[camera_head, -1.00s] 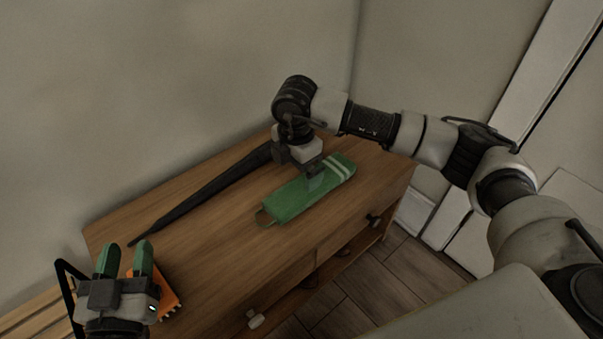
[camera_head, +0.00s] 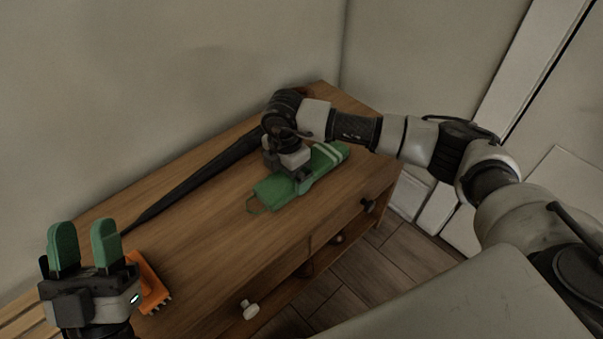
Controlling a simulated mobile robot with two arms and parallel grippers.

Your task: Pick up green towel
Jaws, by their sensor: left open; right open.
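The green towel (camera_head: 277,193) lies folded on the wooden cabinet top (camera_head: 215,238). It has pale stripes at its far right end and a small loop at its near left end. My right gripper (camera_head: 303,185) points down at the middle of the towel, its fingers at or just above the cloth. The fingertips are partly hidden, so I cannot tell whether they touch it. My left gripper (camera_head: 84,247) is open and empty at the lower left, its green-padded fingers pointing up, away from the towel.
A closed black umbrella (camera_head: 197,180) lies along the back of the cabinet top, behind the towel. An orange brush-like object (camera_head: 148,282) lies beside my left gripper. Knobs (camera_head: 250,309) stick out from the cabinet front.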

